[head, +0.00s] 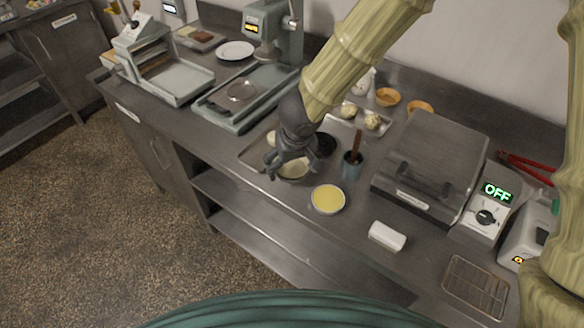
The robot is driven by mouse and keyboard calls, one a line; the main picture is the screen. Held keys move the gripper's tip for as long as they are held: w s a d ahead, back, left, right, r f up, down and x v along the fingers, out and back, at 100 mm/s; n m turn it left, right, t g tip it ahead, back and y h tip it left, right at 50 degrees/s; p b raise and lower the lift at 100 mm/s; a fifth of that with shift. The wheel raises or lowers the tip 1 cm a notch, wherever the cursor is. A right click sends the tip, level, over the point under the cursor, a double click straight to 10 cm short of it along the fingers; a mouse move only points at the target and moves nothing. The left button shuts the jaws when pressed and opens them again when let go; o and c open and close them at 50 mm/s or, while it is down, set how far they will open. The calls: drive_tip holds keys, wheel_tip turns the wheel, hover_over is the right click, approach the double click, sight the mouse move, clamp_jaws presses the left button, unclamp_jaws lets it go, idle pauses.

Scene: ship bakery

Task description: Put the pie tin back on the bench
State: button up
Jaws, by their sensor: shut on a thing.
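My gripper (281,166) is in the middle of the head view, pointing down over the front part of the steel bench (235,147). It is shut on a small round pie tin (294,171) with a pale inside. The gripper covers part of the tin's left and far side. I cannot tell whether the tin touches the bench or tray below it or hangs just above.
A bowl of yellow liquid (328,199) stands close to the right. A blue pot with a brush (353,166) is behind it. A press (250,85) stands to the left, a closed grill (430,165) to the right. A white block (387,236) lies near the front edge.

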sight(292, 170)
drive_tip(key=shift+w, duration=0.25)
drive_tip(key=shift+f+b, duration=0.7)
drive_tip(key=shift+f, duration=1.05)
drive_tip(key=shift+f, duration=0.1)
drive_tip(key=o, duration=0.8)
drive_tip(key=shift+f, duration=0.1)
drive_tip(key=p+v, duration=0.3)
drive_tip(key=v, duration=0.9)
drive_tip(key=shift+r, duration=0.25)
